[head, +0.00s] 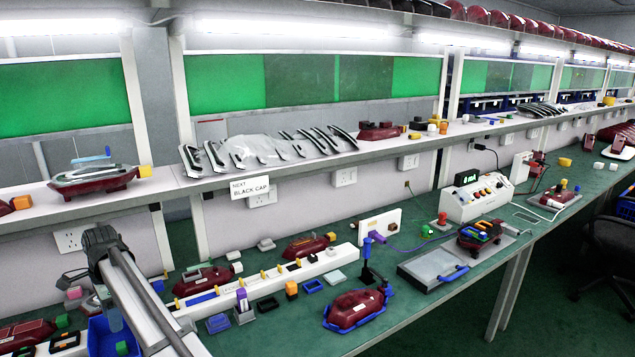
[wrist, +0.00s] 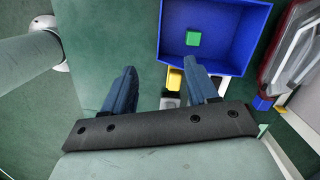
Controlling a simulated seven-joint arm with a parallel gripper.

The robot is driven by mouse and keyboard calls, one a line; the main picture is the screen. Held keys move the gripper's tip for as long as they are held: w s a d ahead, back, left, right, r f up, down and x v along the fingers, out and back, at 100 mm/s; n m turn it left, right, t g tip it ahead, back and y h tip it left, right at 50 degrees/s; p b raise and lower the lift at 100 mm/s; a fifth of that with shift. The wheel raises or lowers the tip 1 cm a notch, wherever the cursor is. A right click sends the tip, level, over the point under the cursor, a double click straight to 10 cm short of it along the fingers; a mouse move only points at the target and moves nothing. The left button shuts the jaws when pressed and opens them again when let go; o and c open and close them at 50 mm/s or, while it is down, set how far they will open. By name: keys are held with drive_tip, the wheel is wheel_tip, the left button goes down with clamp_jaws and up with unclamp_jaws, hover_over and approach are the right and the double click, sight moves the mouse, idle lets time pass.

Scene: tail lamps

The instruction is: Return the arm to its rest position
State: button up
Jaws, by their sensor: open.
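My arm (head: 140,292) reaches in from the lower edge of the head view, left of centre, and bends down at a dark joint. A green block (wrist: 193,38) lies in the bin. In the head view the bin (head: 96,329) is partly hidden behind my arm. A small yellow piece (wrist: 175,80) and a grey one show between and beyond the fingers.
A red lamp (wrist: 291,50) lies right of the bin. Several red lamps, one in a blue holder (head: 355,310), and a white rail (head: 265,278) stand on the green bench. A shelf (head: 225,183) runs above, with a card reading "BLACK CAP" (head: 250,187).

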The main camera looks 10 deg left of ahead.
drive_tip(key=s+d+f+n+g+y, duration=0.1)
drive_tip(key=s+d+f+n, duration=0.2)
drive_tip(key=d, duration=0.4)
drive_tip(key=s+d+f+n+g+y, duration=0.1)
drive_tip(key=s+d+f+n+g, duration=0.1)
drive_tip(key=s+d+f, duration=0.3)
drive_tip(key=s+d+f+n+g, duration=0.2)
drive_tip(key=s+d+f+n, duration=0.2)
drive_tip(key=d, duration=0.7)
drive_tip(key=shift+s+f+y, duration=0.15)
drive_tip(key=shift+f+y, duration=0.25)
drive_tip(key=shift+f, duration=0.25)
drive_tip(key=w+d+f+m, duration=0.2)
drive_tip(key=d+f, duration=0.6)
drive_tip(key=d, duration=0.5)
drive_tip(key=w+d+f+m, duration=0.1)
drive_tip(key=d+f, duration=0.8)
drive_tip(key=d, duration=0.3)
drive_tip(key=w+d+f+m, duration=0.2)
drive_tip(key=d+f, duration=0.6)
drive_tip(key=d, duration=0.5)
drive_tip(key=s+d+f+n+h, duration=0.1)
drive_tip(key=s+d+f, duration=0.5)
drive_tip(key=d, duration=0.4)
drive_tip(key=s+d+f+n+h, duration=0.1)
drive_tip(key=s+d+f+h, duration=0.1)
drive_tip(key=s+d+f, duration=0.5)
drive_tip(key=s+d, duration=0.1)
drive_tip(key=d, duration=0.3)
drive_tip(key=shift+s, duration=0.2)
